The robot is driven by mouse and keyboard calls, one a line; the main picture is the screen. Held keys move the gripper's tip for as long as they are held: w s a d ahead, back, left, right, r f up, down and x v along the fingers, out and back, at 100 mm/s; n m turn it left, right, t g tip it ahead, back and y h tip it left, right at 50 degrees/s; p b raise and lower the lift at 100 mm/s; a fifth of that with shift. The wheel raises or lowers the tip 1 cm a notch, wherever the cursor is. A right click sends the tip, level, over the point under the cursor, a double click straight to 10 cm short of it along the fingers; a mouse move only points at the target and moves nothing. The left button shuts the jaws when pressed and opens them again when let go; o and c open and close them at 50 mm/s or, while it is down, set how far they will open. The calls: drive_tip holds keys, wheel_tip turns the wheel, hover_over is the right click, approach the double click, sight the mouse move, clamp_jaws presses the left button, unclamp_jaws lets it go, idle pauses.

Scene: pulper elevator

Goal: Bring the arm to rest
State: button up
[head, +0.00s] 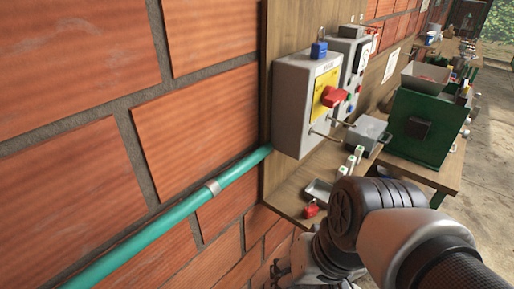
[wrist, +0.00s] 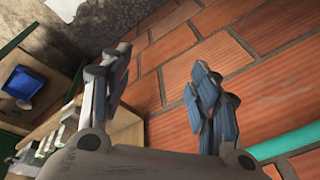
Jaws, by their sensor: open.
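My gripper (wrist: 165,88) shows in the wrist view with its two fingers spread wide and nothing between them. Brick wall (wrist: 270,55) lies beyond the fingers. In the head view my arm (head: 385,220) reaches in from the lower right, and part of my gripper (head: 285,272) shows at the bottom edge, below the wooden shelf and near the brick wall. Whether it touches the wall I cannot tell.
A grey switch box (head: 293,105) with a red handle (head: 334,97) and a blue padlock (head: 319,49) hangs on a wooden board. A red padlock (head: 311,209) lies on the shelf below. A green machine (head: 425,125) stands right. A teal pipe (head: 170,222) runs along the wall.

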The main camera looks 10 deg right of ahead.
drive_tip(key=r+n+t, duration=0.1)
drive_tip(key=d+r+n+t+h, duration=0.1)
drive_tip(key=shift+w+d+r, duration=0.1)
drive_tip(key=shift+w+r, duration=0.05)
drive_tip(key=shift+r, duration=0.25)
idle(1.1)
